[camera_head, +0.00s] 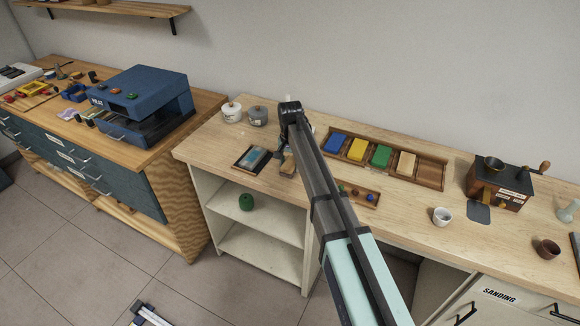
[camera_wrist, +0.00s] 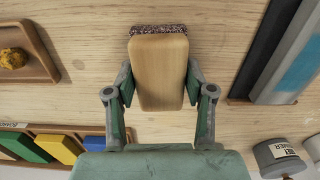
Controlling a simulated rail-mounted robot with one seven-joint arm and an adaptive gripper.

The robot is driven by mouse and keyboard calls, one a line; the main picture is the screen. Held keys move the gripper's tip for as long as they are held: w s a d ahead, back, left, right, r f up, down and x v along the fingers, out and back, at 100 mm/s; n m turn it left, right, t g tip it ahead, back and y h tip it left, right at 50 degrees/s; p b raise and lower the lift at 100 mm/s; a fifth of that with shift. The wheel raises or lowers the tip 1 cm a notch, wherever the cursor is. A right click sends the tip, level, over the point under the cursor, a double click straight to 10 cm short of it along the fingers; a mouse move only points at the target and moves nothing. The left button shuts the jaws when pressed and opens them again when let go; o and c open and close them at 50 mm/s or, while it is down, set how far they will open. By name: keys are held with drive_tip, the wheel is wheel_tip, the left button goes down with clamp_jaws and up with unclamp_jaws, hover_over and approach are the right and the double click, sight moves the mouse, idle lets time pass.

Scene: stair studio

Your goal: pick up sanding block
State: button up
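The sanding block is a pale wooden block with a dark, speckled gritty strip along one end. In the wrist view the sanding block (camera_wrist: 160,70) lies between the two fingers of my gripper (camera_wrist: 160,92). A finger stands close along each long side; I cannot tell whether both press on it. In the head view the sanding block (camera_head: 288,164) shows as a small tan piece at my gripper (camera_head: 284,158), low over the wooden worktop (camera_head: 215,150). The arm hides part of this area, and whether the block touches the worktop is unclear.
A dark tray with a blue-grey piece (camera_head: 252,158) lies just left of the gripper. Lidded pots (camera_head: 258,116) stand behind it. A wooden rack (camera_head: 431,172) of coloured blocks and a small tray of balls (camera_head: 371,199) lie to the right. The front left worktop is clear.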

sight(291, 162)
drive_tip(key=c, duration=0.3)
drive_tip(key=shift+r, duration=0.1)
wheel_tip(291, 162, up, 20)
drive_tip(key=b, duration=0.5)
drive_tip(key=o, duration=0.6)
drive_tip(key=c, duration=0.5)
drive_tip(key=shift+o, duration=0.2)
drive_tip(key=shift+d, duration=0.1)
